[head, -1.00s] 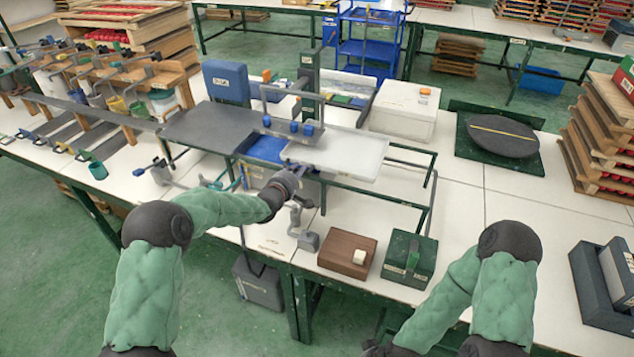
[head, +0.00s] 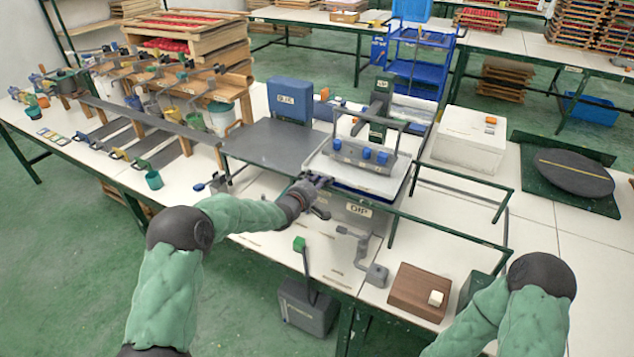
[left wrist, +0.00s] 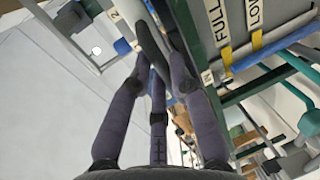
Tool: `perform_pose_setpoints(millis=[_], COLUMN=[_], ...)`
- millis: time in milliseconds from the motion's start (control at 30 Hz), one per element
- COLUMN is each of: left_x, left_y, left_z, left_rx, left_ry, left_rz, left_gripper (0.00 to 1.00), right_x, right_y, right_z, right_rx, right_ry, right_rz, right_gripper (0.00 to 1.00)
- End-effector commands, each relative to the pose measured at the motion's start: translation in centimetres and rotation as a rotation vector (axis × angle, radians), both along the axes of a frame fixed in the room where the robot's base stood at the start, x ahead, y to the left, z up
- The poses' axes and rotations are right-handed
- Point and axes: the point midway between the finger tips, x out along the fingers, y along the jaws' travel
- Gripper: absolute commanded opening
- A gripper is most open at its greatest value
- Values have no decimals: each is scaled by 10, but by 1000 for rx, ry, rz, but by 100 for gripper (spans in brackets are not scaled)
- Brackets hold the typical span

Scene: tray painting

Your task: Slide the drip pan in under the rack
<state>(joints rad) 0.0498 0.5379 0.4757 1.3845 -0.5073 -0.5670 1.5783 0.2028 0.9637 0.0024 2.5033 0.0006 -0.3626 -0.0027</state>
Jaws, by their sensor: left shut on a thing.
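The drip pan, a shallow pale tray (head: 350,177), lies level over the blue-rimmed tank labelled DIP (head: 358,210). The rack, a grey bar with blue clamps and a raised handle (head: 350,151), stands over the pan's far part and hides some of it. My left gripper (head: 312,184) is at the pan's near left corner, shut on what looks like its grip. In the left wrist view the fingers (left wrist: 152,75) close around a dark grey bar (left wrist: 150,38); the pan itself is hard to make out there. My right gripper is outside the picture.
Empty green rails (head: 450,232) extend right of the tank. A dark flat plate (head: 272,143) lies to the left. A grey bent fitting (head: 374,272), a brown block (head: 420,290) and a white box (head: 470,138) stand around the tank on the white bench.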

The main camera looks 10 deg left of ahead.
Motion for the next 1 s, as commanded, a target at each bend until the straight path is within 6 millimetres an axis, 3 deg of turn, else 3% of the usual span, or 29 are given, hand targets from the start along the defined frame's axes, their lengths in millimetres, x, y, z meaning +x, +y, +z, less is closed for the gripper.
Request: perform_pose_setpoints(millis=[200, 233, 300, 333, 767, 1000], left_x=[1, 1, 1, 1, -4, -33], left_y=[4, 5, 5, 4, 5, 15], left_z=[0, 0, 0, 0, 2, 9], left_rx=[1, 0, 1, 0, 1, 1], left_ry=[1, 1, 1, 0, -1, -1], left_rz=[7, 7, 7, 7, 5, 6], left_gripper=[0, 23, 42, 45, 45, 45], right_x=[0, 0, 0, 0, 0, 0], right_y=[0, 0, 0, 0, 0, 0], right_z=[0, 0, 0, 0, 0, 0], right_rx=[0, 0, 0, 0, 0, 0], right_ry=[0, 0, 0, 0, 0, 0], right_rz=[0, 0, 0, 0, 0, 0], right_gripper=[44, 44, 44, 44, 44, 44])
